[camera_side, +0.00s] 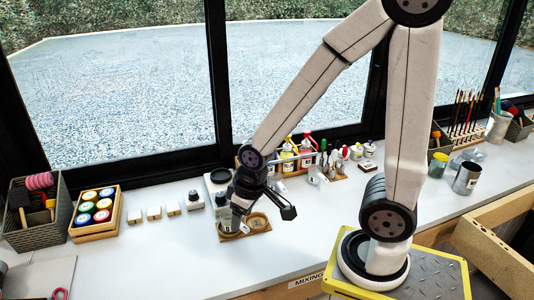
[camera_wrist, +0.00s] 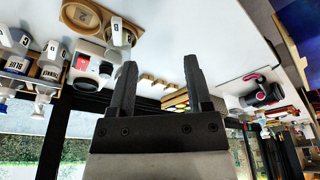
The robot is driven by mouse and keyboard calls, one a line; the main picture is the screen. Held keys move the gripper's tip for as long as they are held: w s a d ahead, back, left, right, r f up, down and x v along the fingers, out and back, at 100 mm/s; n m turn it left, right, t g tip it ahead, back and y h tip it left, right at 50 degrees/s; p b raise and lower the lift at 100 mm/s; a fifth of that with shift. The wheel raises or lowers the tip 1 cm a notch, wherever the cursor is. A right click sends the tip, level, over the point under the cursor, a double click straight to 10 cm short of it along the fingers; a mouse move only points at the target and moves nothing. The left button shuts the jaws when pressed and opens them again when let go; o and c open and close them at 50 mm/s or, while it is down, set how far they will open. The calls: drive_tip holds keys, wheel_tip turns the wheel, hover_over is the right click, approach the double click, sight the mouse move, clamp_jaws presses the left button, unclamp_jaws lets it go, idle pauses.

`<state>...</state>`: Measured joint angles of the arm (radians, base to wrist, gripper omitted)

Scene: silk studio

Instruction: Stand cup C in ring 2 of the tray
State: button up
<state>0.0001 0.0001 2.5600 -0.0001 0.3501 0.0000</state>
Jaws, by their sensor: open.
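A clear cup (camera_side: 224,215) stands upright at the left ring of the small wooden tray (camera_side: 262,237); its base appears to be inside that ring. It also shows in the wrist view (camera_wrist: 118,30), with a letter too small to read surely. Ring 2 (camera_side: 258,221) is the right-hand ring and looks empty; its number shows in the wrist view (camera_wrist: 82,20). My gripper (camera_side: 264,211) is open above the tray, just right of the cup. Its two fingers (camera_wrist: 160,85) have nothing between them, and the cup is outside them.
A scale (camera_side: 217,179) stands behind the tray. Several bottles (camera_side: 297,155) and a lettered clear cup (camera_side: 314,176) are at the back right. The table left of the tray's front is clear.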

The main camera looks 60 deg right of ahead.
drive_tip(key=shift+c, duration=0.4)
drive_tip(key=m+g, duration=0.3)
drive_tip(key=m, duration=0.6)
hover_over(283, 187)
wheel_tip(283, 187, down, 7)
drive_tip(key=shift+a+r, duration=0.1)
drive_tip(key=shift+r, duration=0.1)
drive_tip(key=shift+f, duration=0.1)
drive_tip(key=shift+f, duration=2.9)
